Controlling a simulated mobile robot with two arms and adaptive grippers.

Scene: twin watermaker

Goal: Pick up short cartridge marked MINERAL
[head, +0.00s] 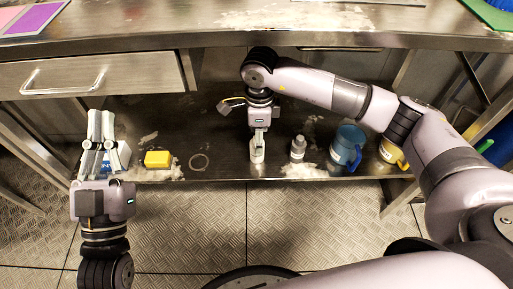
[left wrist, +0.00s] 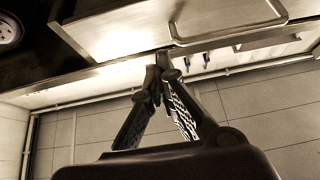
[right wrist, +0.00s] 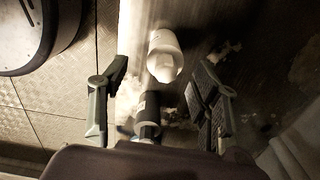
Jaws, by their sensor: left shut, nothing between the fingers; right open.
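A short white cylinder (head: 257,154) stands on the low shelf directly below my right gripper (head: 259,136). In the right wrist view the white cylinder (right wrist: 165,55) has a narrower end and lies just beyond the space between the fingers, seemingly not held. I cannot read any MINERAL marking on it. My right gripper (right wrist: 160,85) is open and points down. My left gripper (head: 101,114) is shut and empty, pointing up in front of the drawer. Its fingertips (left wrist: 163,62) meet in the left wrist view.
A grey bottle (head: 298,149), a blue mug (head: 346,146) and a yellow mug (head: 392,152) stand right of the cylinder. A yellow block (head: 157,159) and a ring (head: 199,162) lie left. A blue-white box (head: 122,157) is partly behind my left gripper. The steel worktop (head: 300,38) overhangs the shelf.

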